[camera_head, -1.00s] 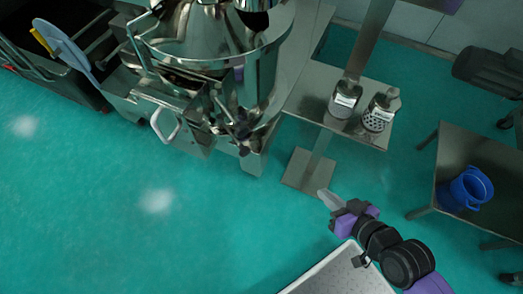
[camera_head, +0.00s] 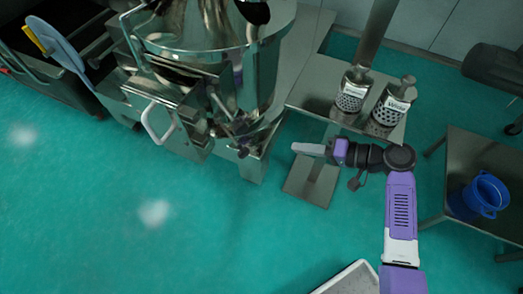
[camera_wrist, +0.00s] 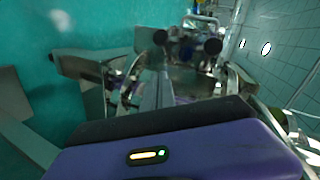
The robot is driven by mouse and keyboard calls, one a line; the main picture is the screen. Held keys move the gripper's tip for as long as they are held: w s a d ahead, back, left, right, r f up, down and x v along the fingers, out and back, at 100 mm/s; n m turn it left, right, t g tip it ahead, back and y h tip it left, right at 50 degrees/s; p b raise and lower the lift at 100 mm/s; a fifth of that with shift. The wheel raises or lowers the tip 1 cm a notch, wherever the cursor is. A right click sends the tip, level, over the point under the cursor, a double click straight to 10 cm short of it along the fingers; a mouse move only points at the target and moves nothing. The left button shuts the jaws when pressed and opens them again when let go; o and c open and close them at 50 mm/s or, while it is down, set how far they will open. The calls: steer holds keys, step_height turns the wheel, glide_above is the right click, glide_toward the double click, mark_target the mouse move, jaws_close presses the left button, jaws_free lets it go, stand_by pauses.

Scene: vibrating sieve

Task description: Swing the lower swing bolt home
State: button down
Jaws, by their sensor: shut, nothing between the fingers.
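The steel sieve machine (camera_head: 205,45) stands at the upper left in the head view. Small dark swing-bolt knobs sit on its right front side; the lower knob (camera_head: 243,151) is just below another one. In the wrist view two dark round knobs (camera_wrist: 212,46) show ahead near the top; I cannot tell which is the lower bolt. My gripper (camera_head: 297,147) is shut and empty, pointing left toward the knobs, with a gap between its tips and the machine. Its grey fingers (camera_wrist: 151,92) also show in the wrist view. How far the bolt is swung is too small to tell.
A steel shelf (camera_head: 320,100) on a post holds two labelled perforated cylinders (camera_head: 392,105), close above my arm. A table (camera_head: 455,150) with a blue bucket (camera_head: 480,195) stands at right. A grey tray (camera_head: 350,280) is at the bottom. Green floor is clear at left.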

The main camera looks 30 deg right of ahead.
steer(key=shift+w+d+r+y, duration=0.1)
steer(key=shift+w+r+y, duration=0.15)
steer(key=shift+r, duration=0.2)
steer(key=s+a+b+x, duration=0.1)
steer(key=a+b+x, duration=0.1)
steer(key=x, duration=1.1)
steer(key=shift+s+f, duration=0.35)
steer(key=shift+s, duration=0.1)
